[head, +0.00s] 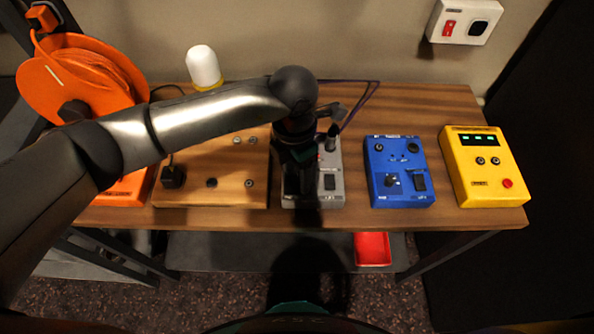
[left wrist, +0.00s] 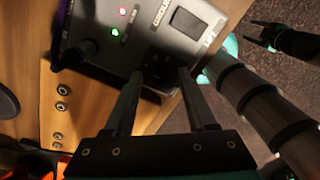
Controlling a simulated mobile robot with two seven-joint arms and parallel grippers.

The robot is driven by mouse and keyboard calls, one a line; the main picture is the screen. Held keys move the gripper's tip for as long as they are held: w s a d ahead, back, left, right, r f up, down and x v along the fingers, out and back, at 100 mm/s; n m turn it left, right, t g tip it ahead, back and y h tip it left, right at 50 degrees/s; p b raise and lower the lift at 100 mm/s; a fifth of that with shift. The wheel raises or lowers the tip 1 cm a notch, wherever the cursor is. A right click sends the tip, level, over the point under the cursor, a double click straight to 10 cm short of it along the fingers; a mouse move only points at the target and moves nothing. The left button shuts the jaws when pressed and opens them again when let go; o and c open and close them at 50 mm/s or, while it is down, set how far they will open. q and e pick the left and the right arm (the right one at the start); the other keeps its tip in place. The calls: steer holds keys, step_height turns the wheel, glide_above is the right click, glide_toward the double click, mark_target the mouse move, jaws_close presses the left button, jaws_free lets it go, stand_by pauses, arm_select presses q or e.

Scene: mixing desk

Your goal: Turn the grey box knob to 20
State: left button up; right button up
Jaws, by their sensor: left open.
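The grey box (head: 329,184) stands on the desk between the wooden panel and the blue box. My left gripper (left wrist: 160,74) is over the box, pointing down, with its fingers apart. In the left wrist view, the grey box (left wrist: 146,42) shows a red light, a green light and a black rocker switch. The dark knob (left wrist: 158,72) lies between the fingertips in shadow. I cannot read its pointer or scale, nor tell whether the fingers touch it. In the head view my arm hides the knob. A dark gripper, seemingly my right one (left wrist: 254,34), shows small at the upper right.
The blue box (head: 398,172) and yellow box (head: 484,167) stand to the right. The wooden panel (head: 228,183) and orange cable reel (head: 85,80) are to the left. A black plug (head: 331,137) with a purple cable rises from the grey box beside the gripper.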

arm_select(q)
jaws_close()
stand_by(0.4)
